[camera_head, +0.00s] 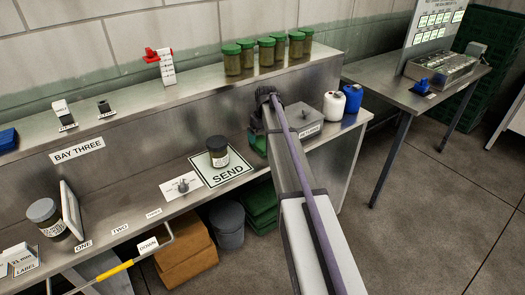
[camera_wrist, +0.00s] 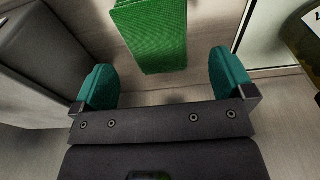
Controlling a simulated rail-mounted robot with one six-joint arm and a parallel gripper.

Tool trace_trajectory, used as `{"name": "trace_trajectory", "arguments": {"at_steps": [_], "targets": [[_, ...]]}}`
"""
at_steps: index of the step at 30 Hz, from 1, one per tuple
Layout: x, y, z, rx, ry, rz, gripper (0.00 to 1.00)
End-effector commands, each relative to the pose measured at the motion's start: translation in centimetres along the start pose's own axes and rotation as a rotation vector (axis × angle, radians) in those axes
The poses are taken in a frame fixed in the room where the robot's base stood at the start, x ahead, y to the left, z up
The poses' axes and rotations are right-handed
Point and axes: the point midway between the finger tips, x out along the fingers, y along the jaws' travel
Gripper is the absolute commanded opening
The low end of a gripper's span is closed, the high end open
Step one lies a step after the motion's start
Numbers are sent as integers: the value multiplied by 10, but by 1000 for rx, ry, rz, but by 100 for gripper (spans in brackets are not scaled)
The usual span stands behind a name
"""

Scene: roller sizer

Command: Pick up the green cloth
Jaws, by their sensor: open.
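The green cloth (camera_wrist: 150,30) shows in the wrist view as a folded strip at top centre, its near edge between the lines of my two teal finger pads. My gripper (camera_wrist: 163,70) is open, one pad on each side, with bare grey surface between the pads and the cloth's near edge. Nothing is between the pads at their base. In the head view my gripper (camera_head: 268,98) is over the steel bench, and a part of the cloth (camera_head: 258,144) shows just left of my arm. My arm hides the rest.
A dark-lidded jar (camera_head: 217,150) stands on the SEND plate (camera_head: 226,171) left of my arm. A grey box (camera_head: 303,118), a white bottle (camera_head: 334,105) and a blue bottle (camera_head: 353,98) stand to the right. Several green-lidded jars (camera_head: 268,55) line the upper shelf behind.

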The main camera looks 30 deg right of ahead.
Motion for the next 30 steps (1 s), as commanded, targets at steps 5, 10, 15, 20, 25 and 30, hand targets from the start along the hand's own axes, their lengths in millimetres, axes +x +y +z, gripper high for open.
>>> {"name": "trace_trajectory", "arguments": {"at_steps": [5, 10, 15, 20, 25, 30], "targets": [[32, 2, -1, 0, 0, 0, 100], [54, 2, -1, 0, 0, 0, 100], [49, 2, -2, 1, 0, 0, 100], [49, 2, -2, 1, 0, 0, 88], [49, 2, -2, 1, 0, 0, 71], [49, 2, -2, 1, 0, 0, 55]]}}
